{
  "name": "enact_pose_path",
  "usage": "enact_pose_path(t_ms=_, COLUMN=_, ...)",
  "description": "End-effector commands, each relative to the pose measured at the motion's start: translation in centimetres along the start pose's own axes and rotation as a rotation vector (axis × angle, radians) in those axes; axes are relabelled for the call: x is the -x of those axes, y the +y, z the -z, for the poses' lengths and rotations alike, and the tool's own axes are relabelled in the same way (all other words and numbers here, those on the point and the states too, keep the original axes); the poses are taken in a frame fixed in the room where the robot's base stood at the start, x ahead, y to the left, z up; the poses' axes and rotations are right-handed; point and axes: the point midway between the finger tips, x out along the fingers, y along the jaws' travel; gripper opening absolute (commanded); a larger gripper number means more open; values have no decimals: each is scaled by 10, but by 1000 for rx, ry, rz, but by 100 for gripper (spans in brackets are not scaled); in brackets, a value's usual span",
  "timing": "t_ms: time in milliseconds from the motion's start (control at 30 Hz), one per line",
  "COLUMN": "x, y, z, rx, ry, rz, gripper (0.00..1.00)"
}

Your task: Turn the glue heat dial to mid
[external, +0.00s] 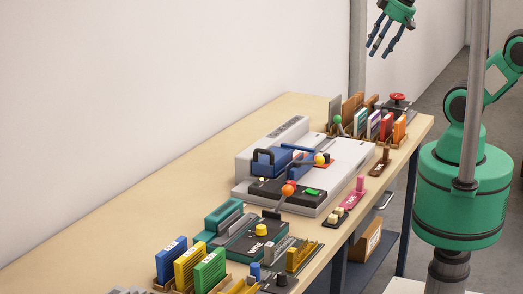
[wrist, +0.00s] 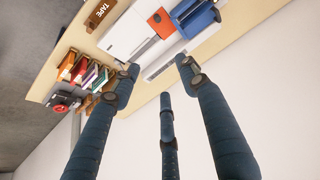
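My gripper (external: 382,48) is high above the far part of the workbench, well apart from everything on it. Its dark blue fingers are spread and empty; they also show in the wrist view (wrist: 160,78). A yellow knob (external: 261,230) stands on a dark green unit (external: 240,243) in the near half of the bench. A pale grey machine (external: 262,143) with a blue clamp (external: 270,162), an orange ball lever (external: 288,190) and a green button (external: 313,192) stands mid-bench. No dial marking is readable, so I cannot tell which control is the glue heat dial or its setting.
Colored books (external: 373,124) stand in a rack at the far end, near a red handwheel (external: 397,97). Blue, yellow and green blocks (external: 188,263) stand at the near end. The bench's left strip is clear.

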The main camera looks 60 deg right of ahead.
Motion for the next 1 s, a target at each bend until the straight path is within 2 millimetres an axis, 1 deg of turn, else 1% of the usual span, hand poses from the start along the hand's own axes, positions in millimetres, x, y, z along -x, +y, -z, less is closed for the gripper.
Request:
enact_pose_path(t_ms=167, x=-17, y=-16, z=20, rx=94, ry=-46, rz=23, gripper=44)
enact_pose_path(t_ms=267, x=-31, y=-30, z=36, rx=171, ry=-78, rz=42, gripper=44)
enact_pose_path(t_ms=467, x=-69, y=-67, z=64, rx=346, ry=-148, rz=84, gripper=44)
enact_pose_path(t_ms=600, x=-100, y=-98, z=78, rx=469, ry=-194, rz=115, gripper=44)
enact_pose_path(t_ms=667, x=-114, y=-112, z=82, rx=523, ry=-215, rz=128, gripper=44)
enact_pose_path(t_ms=833, x=-156, y=-154, z=88, rx=674, ry=-269, rz=166, gripper=44)
enact_pose_path(t_ms=1000, x=-201, y=-198, z=84, rx=826, ry=-324, rz=205, gripper=44)
